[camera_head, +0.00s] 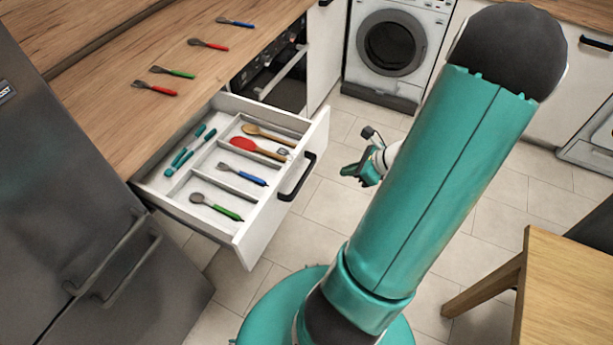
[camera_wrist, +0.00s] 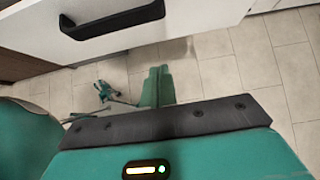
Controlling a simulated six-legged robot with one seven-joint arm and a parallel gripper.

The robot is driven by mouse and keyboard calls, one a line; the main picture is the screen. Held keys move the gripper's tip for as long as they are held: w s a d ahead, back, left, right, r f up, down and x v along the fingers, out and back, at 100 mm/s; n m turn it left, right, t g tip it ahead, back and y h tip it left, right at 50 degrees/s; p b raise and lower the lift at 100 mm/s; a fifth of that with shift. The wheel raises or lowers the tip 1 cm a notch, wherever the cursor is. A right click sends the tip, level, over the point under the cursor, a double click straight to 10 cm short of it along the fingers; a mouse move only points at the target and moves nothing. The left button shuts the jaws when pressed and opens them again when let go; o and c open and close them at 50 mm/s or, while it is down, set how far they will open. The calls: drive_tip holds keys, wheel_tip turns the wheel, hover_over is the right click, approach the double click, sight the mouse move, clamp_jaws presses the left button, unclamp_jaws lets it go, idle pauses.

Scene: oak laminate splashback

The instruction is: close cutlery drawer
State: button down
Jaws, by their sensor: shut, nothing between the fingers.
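The cutlery drawer (camera_head: 262,225) is pulled out from under the wooden counter. It has a white front with a black bar handle (camera_head: 297,177). Inside it lie teal tongs, wooden and red-headed utensils, a blue-handled fork and a green-handled spoon in compartments. My gripper (camera_head: 355,170) is to the right of the drawer front, apart from the handle, with its fingers shut and empty. In the wrist view the white drawer front (camera_wrist: 215,15) and its black handle (camera_wrist: 112,20) are at the top, and my shut fingers (camera_wrist: 158,72) are below them over the floor.
Several forks (camera_head: 172,72) lie on the counter (camera_head: 110,95). A grey fridge (camera_head: 70,180) stands left of the drawer. An oven (camera_head: 275,80) and a washing machine (camera_head: 392,45) are behind. A wooden table (camera_head: 570,290) is at the right.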

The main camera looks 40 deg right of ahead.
approach(303, 172)
drive_tip(key=x, duration=0.5)
drive_tip(key=shift+w+a+f, duration=0.25)
drive_tip(key=shift+f, duration=0.15)
drive_tip(key=shift+w, duration=0.15)
